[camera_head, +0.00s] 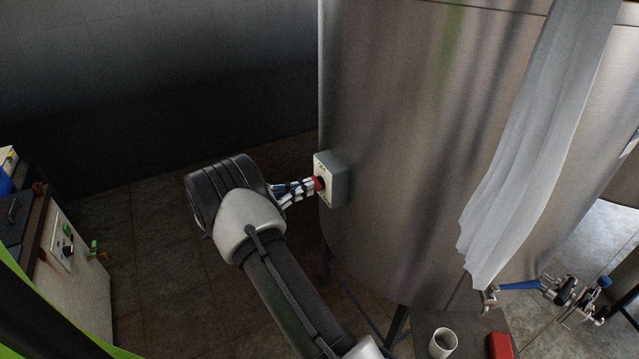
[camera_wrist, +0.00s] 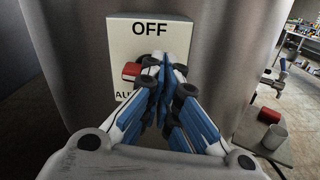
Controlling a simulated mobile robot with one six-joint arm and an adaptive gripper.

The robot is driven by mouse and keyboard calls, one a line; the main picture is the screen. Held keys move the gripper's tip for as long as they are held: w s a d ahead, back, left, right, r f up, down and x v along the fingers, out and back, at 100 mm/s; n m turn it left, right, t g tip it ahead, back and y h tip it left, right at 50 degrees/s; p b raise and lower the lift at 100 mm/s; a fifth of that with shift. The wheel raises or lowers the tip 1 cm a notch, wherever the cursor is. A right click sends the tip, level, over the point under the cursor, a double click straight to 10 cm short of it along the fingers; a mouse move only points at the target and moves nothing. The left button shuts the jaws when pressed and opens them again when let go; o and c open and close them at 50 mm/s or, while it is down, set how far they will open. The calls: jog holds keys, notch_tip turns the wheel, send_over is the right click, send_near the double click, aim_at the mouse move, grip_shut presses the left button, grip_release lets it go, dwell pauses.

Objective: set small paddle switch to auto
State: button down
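The small paddle switch is a red paddle (camera_head: 319,184) on a pale grey box (camera_head: 339,168) on the side of the steel tank. In the wrist view the box face (camera_wrist: 120,42) reads OFF at the top and partly shows "AU" at lower left. The red paddle (camera_wrist: 131,71) sticks out left of my fingertips; its hub is hidden behind them. My gripper (camera_head: 310,185) is at the box front, and its blue-and-white fingers come together in the wrist view (camera_wrist: 163,72). Nothing shows clearly between them. I cannot tell whether they touch the paddle.
The curved tank (camera_head: 420,150) fills the middle. A grey cloth (camera_head: 540,140) hangs over its right side. A white cup (camera_head: 442,343) and a red object (camera_head: 500,345) are at the bottom right, near a blue-handled valve (camera_head: 520,286). A cabinet (camera_head: 75,285) stands at left.

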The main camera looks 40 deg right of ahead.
jog(key=shift+d+r, duration=0.2)
jog(key=shift+d, duration=0.2)
jog(key=shift+r+n+p, duration=0.15)
jog(key=shift+n+p, duration=0.25)
jog(key=shift+p, duration=0.15)
jog(key=c, duration=2.4)
grip_release()
jog(key=shift+s+a+n, duration=0.1)
jog(key=shift+s+n, duration=0.15)
jog(key=shift+n, duration=0.15)
jog(key=c, duration=1.3)
grip_release()
jog(key=shift+s, duration=0.1)
jog(key=o, duration=0.4)
